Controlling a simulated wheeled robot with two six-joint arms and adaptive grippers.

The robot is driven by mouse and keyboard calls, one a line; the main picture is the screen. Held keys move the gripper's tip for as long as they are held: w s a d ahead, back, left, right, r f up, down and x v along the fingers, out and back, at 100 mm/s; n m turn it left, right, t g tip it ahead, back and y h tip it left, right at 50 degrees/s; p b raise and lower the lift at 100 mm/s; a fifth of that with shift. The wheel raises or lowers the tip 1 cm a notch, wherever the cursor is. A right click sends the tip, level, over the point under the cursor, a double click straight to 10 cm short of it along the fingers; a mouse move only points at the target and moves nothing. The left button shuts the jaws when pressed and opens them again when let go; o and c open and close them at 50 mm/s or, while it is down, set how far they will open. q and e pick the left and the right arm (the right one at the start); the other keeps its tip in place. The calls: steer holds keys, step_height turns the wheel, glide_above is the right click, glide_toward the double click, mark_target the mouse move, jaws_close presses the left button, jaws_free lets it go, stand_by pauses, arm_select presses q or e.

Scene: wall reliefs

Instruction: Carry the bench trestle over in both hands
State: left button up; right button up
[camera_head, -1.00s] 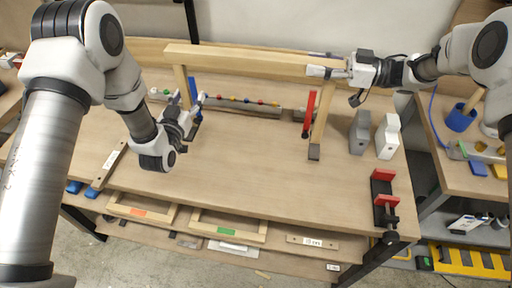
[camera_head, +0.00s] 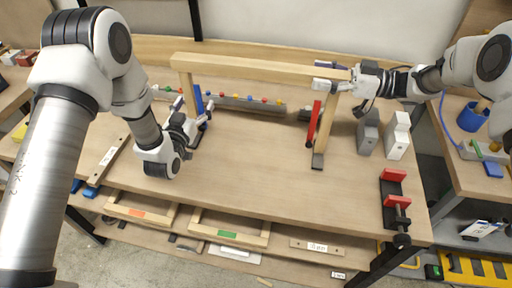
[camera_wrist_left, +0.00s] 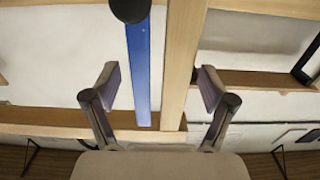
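The bench trestle (camera_head: 255,67) stands upright on the workbench, with a long pale wooden beam, two wooden legs, a blue bar by its left leg and a red bar by its right leg (camera_head: 325,135). My left gripper (camera_head: 194,108) is open at the left leg. In the left wrist view, the leg (camera_wrist_left: 180,70) and blue bar (camera_wrist_left: 138,70) lie between the spread fingertips (camera_wrist_left: 160,88), with gaps on both sides. My right gripper (camera_head: 329,76) is at the beam's right end, one finger above and one below it. Whether it presses on the wood cannot be told.
A row of coloured knobs on a grey rail (camera_head: 245,102) runs behind the trestle. Two grey blocks (camera_head: 368,132) and a red-and-black clamp (camera_head: 394,200) stand at the right. The bench top (camera_head: 250,165) is clear in front. A side table (camera_head: 470,145) stands at the right.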

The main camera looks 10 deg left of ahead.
arm_select(q)
steer(key=shift+a, duration=0.1)
arm_select(e)
steer(key=shift+r, duration=0.1)
steer(key=shift+d, duration=0.2)
arm_select(q)
steer(key=s, duration=1.2)
steer(key=shift+a, duration=0.45)
arm_select(e)
steer(key=d, duration=1.1)
steer(key=shift+s+d, duration=0.3)
steer(key=shift+s, duration=0.15)
